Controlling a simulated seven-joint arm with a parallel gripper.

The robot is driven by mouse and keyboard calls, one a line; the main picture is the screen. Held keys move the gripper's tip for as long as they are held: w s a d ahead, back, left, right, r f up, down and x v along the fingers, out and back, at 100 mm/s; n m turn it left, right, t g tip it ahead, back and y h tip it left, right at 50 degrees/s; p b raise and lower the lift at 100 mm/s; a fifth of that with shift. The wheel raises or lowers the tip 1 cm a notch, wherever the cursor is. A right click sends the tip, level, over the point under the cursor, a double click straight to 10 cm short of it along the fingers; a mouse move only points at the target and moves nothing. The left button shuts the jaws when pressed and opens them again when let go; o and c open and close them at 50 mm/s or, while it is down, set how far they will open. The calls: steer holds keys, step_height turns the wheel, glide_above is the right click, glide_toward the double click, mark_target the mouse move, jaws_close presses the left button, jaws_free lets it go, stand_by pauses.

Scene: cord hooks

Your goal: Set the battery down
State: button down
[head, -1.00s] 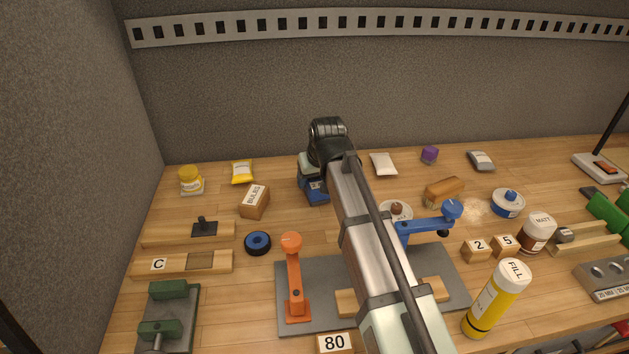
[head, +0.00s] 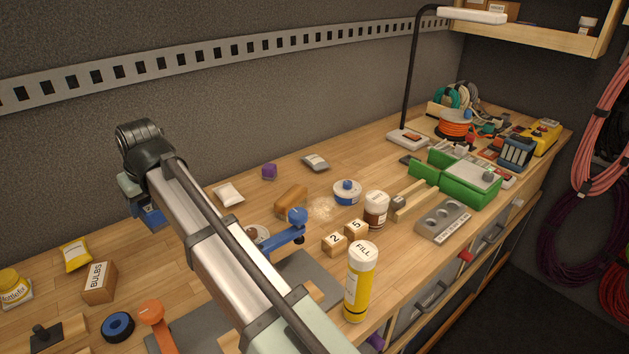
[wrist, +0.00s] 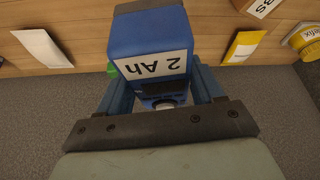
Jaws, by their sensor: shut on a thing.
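The battery (wrist: 150,45) is a blue block with a white "2 Ah" label, seen close up in the wrist view. My gripper (wrist: 165,92) is shut on it, with a blue finger on each side. In the head view the blue battery (head: 150,215) shows below my gripper (head: 140,197) at the left, near the back wall, partly hidden by my arm. I cannot tell whether the battery touches the bench or hangs just above it.
A white packet (head: 228,194) and a purple block (head: 269,171) lie right of my arm. A yellow packet (head: 76,254) and a BULBS box (head: 99,281) are at left. Bare wood (head: 350,160) shows along the back.

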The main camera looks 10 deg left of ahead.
step_height(320, 180, up, 11)
steer(key=w+d+m+t+h, duration=0.1)
steer(key=w+d+m, duration=0.2)
steer(key=w+d, duration=2)
steer(key=w+d+m, duration=0.1)
steer(key=w+d, duration=0.3)
steer(key=d, duration=0.7)
steer(key=w+d+m+h, duration=0.1)
steer(key=w+d, duration=0.3)
steer(key=d, duration=0.6)
steer(key=w+d+m, duration=0.1)
steer(key=w+d, duration=0.3)
steer(key=d, duration=0.7)
steer(key=shift+t, duration=0.4)
steer(key=shift+w+f, duration=0.1)
steer(key=shift+f, duration=10.35)
steer(key=shift+f, duration=0.1)
